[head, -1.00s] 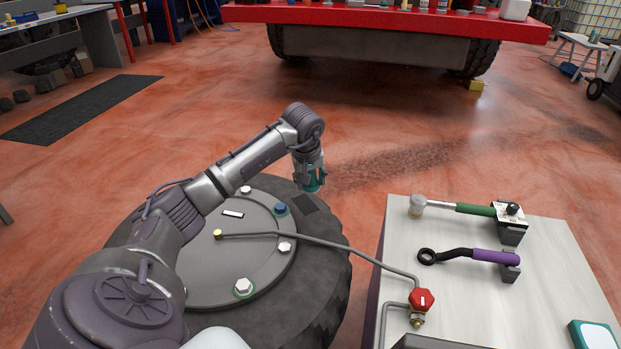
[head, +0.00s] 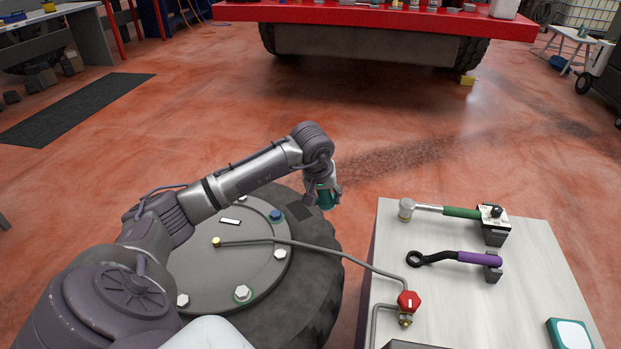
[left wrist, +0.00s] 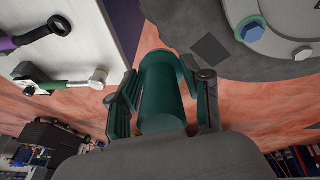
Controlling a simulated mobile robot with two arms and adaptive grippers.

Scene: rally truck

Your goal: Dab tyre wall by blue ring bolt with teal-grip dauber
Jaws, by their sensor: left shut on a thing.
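My left gripper (head: 323,192) is shut on the teal-grip dauber (head: 326,198), held over the far right edge of the tyre. In the left wrist view the teal dauber grip (left wrist: 162,95) sits between both fingers; its dabbing end is hidden. The tyre (head: 325,265) lies flat with a grey wheel disc (head: 190,275) on top. The blue ring bolt (head: 275,215) is on the disc's far right side, left of the dauber; it also shows in the left wrist view (left wrist: 251,31). A dark square patch (left wrist: 210,48) lies on the tyre wall near that bolt. My right gripper is not in view.
A pale table (head: 440,300) at right holds a green-handled hammer (head: 460,212), a purple-handled wrench (head: 470,257) and a red valve knob (head: 409,301). A grey hose (head: 330,252) runs from it across the tyre to the disc.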

